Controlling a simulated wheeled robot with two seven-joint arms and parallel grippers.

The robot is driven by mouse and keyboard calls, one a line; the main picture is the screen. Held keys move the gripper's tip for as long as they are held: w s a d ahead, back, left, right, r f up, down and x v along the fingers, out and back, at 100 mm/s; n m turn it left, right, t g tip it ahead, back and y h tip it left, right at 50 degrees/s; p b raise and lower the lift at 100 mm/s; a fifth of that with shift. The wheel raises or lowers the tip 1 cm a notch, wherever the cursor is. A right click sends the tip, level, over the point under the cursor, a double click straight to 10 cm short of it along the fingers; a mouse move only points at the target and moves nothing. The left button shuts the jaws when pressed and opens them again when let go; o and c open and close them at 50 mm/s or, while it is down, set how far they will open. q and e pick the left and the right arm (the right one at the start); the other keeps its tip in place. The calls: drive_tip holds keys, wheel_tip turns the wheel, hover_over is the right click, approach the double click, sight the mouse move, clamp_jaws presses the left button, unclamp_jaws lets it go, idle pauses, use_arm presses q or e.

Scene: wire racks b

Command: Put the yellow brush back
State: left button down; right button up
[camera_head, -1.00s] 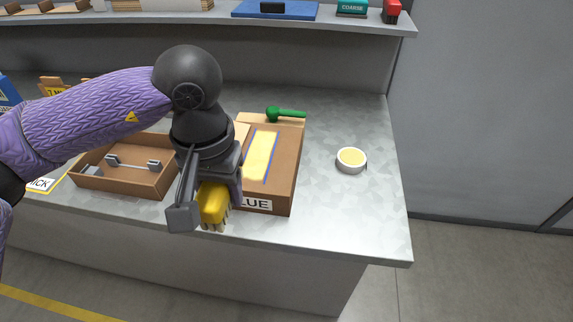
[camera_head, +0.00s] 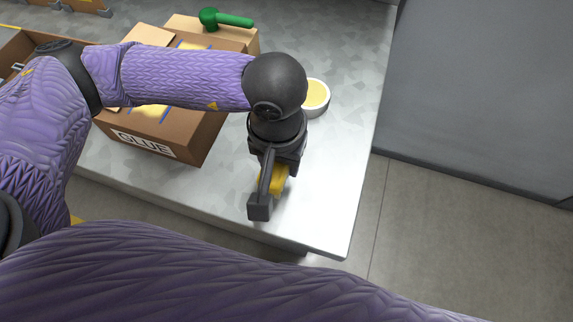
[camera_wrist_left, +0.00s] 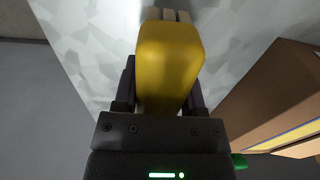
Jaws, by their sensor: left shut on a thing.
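My left gripper (camera_head: 268,190) is shut on the yellow brush (camera_head: 279,179), near the front right part of the grey worktop. In the left wrist view the brush (camera_wrist_left: 168,62) sits between the two fingers, with its pale bristle end pointing away from the gripper. The gripper hides part of the brush in the head view. I cannot tell whether the brush touches the worktop. My right gripper is not in view.
The brown GLUE box (camera_head: 205,135) stands left of my left gripper. A round tin with yellow contents (camera_head: 316,96) stands behind my gripper. The worktop (camera_head: 335,165) is bare toward its right edge.

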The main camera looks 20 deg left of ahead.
use_arm(q)
wheel_tip(320, 180, down, 3)
drive_tip(key=shift+f+b, duration=0.2)
drive_tip(key=shift+b, duration=0.25)
drive_tip(key=shift+f, duration=0.2)
drive_tip(key=shift+r, duration=0.1)
drive_tip(key=c, duration=0.6)
unclamp_jaws()
drive_tip(key=o, duration=0.4)
drive_tip(key=shift+o, duration=0.2)
